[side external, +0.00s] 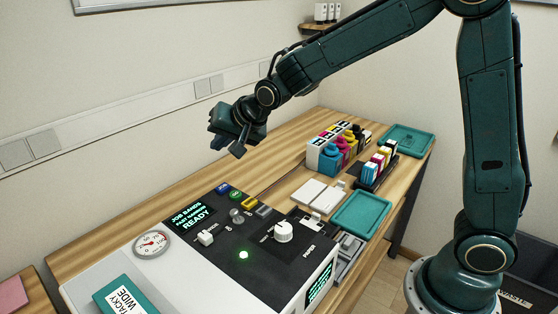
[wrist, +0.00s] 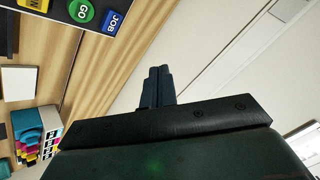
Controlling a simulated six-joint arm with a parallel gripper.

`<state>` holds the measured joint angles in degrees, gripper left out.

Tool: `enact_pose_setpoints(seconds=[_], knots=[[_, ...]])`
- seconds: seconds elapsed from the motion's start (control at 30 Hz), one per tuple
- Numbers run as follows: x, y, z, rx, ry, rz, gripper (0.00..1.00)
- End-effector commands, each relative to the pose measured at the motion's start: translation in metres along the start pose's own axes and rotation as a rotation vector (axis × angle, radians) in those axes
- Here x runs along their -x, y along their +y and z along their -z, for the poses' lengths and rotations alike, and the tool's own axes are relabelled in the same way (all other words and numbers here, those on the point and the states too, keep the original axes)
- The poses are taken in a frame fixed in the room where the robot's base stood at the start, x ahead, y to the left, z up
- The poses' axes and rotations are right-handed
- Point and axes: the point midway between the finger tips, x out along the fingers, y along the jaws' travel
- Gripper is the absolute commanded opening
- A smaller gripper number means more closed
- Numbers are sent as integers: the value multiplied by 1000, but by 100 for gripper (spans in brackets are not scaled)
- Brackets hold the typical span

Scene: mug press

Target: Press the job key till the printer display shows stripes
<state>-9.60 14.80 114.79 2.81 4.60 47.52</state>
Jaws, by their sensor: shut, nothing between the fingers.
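The printer (side external: 262,268) has a dark top panel. Its display (side external: 190,217) shows green text reading "JOB BANDS", a smaller line too small to read surely, and "READY". The blue job key (side external: 222,188) is at the panel's far edge, beside the green GO key (side external: 235,195). In the wrist view the job key (wrist: 114,23) is at the upper left, with the GO key (wrist: 80,11) left of it. My gripper (side external: 238,151) is shut and empty, in the air above and behind the panel, apart from the key. Its closed fingers also show in the wrist view (wrist: 158,73).
A gauge (side external: 152,243), a lever, a white knob (side external: 283,232) and a lit green lamp share the printer top. Ink bottles (side external: 330,152), cartridges (side external: 378,163) and teal trays (side external: 362,214) stand to the right. The wall is close behind my gripper.

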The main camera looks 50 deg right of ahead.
Motion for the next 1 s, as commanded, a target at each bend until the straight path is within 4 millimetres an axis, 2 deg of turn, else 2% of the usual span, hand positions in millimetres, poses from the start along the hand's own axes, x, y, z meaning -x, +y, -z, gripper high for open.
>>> enact_pose_setpoints(seconds=[0.27, 1.0], knots=[[-9, 7, -6, 0, -2, -2, 0], [-56, 41, -41, 0, -2, -2, 0]])
